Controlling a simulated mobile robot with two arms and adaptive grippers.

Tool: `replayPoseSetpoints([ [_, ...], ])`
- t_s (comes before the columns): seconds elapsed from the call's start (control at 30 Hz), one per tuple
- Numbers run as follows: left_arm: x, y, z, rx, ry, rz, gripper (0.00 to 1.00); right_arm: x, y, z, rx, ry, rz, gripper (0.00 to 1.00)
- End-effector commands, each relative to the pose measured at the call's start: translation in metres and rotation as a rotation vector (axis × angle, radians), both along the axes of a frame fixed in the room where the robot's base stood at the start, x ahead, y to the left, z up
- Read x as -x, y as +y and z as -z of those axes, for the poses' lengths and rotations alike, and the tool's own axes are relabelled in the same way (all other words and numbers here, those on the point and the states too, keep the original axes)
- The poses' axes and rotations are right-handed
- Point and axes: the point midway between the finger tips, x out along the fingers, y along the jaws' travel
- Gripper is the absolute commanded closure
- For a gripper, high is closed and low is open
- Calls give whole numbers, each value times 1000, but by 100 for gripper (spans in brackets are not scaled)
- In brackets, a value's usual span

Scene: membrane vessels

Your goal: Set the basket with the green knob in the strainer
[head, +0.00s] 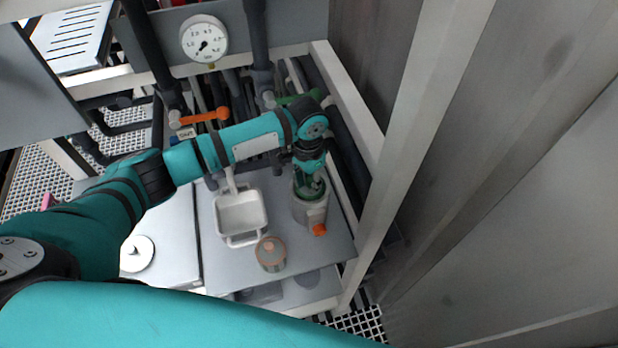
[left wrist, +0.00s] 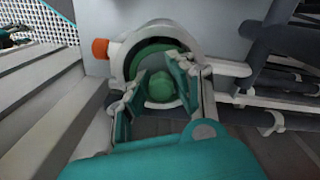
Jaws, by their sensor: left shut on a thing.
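The strainer (head: 310,211) is a pale upright vessel with an orange plug on its front, standing at the right of the grey bench. My left gripper (head: 311,176) points down over its mouth and is shut on the green knob of the basket (head: 312,190). In the left wrist view the green knob (left wrist: 161,87) sits between the fingers (left wrist: 158,95), with the green basket rim around it. This rim appears within the strainer's round white mouth (left wrist: 118,60). I cannot tell how deep the basket sits. My right gripper is out of view.
A white tray (head: 223,226) stands left of the strainer. A basket with a salmon-coloured knob (head: 271,254) stands in front, near the bench edge. A pale frame post (head: 372,190) rises close on the right. Pipes with an orange handle (head: 205,117) lie behind.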

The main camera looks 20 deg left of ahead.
Motion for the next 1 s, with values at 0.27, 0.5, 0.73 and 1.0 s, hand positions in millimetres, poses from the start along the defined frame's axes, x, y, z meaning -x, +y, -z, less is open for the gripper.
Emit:
replayPoseSetpoints([
  [0.27, 2, 4, 19, -1, 1, -3, 100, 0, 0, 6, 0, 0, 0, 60],
  [0.5, 4, 6, 32, 1, 1, -5, 100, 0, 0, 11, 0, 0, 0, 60],
  [0.73, 5, 8, 41, 1, 1, -6, 100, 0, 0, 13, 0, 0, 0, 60],
  [1.0, 5, 9, 44, 0, 0, -6, 100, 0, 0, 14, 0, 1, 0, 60],
])
